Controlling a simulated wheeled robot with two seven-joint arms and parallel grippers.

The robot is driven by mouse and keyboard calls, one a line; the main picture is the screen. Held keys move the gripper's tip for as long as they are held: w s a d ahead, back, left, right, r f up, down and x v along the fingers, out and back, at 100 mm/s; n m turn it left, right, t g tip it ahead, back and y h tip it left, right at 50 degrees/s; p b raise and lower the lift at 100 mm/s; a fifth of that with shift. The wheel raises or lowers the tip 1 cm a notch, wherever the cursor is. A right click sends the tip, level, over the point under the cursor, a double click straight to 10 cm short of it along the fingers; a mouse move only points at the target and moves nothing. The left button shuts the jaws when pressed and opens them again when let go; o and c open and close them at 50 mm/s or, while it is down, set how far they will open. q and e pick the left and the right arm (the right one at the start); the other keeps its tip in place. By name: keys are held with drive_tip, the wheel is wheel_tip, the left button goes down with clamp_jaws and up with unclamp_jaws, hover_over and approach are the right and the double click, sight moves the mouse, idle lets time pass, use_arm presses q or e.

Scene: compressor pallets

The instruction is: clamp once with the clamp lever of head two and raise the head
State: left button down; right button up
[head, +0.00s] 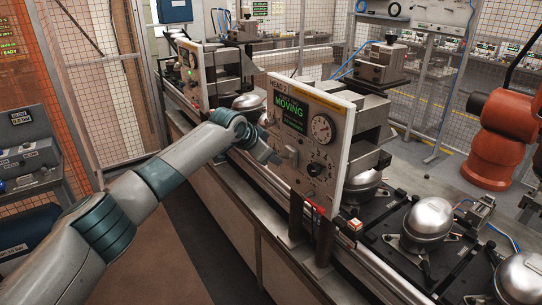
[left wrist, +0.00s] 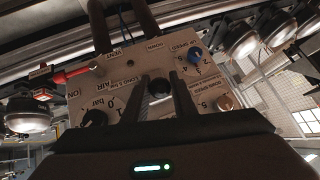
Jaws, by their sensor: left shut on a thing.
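The control panel of head two (head: 315,103) faces me in the head view, with a green display reading MOVING and a round gauge. My left gripper (head: 276,158) is at its face, below the display. In the left wrist view its two fingers (left wrist: 168,88) close around a dark round lever knob (left wrist: 158,87) in the panel's middle, close to a DOWN label. A red handle (left wrist: 72,75) sits beside it near a VENT label. I cannot tell from the small labels which control is the clamp lever. The fingers partly hide the labels. My right gripper is not in view.
Silver compressors (head: 426,220) stand on dark pallets along the line at right. Another head panel (head: 190,75) stands further back. An orange robot arm (head: 497,140) is at the far right. The floor left of the line is clear.

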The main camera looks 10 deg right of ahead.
use_arm(q)
drive_tip(key=c, duration=1.5)
unclamp_jaws()
drive_tip(key=shift+o, duration=0.2)
drive_tip(key=shift+s+a+r+b, duration=0.3)
drive_tip(key=shift+a+r+b, duration=0.05)
drive_tip(key=shift+r+b, duration=0.05)
drive_tip(key=b+v, duration=0.6)
drive_tip(key=v, duration=1)
drive_tip(key=shift+r, duration=0.1)
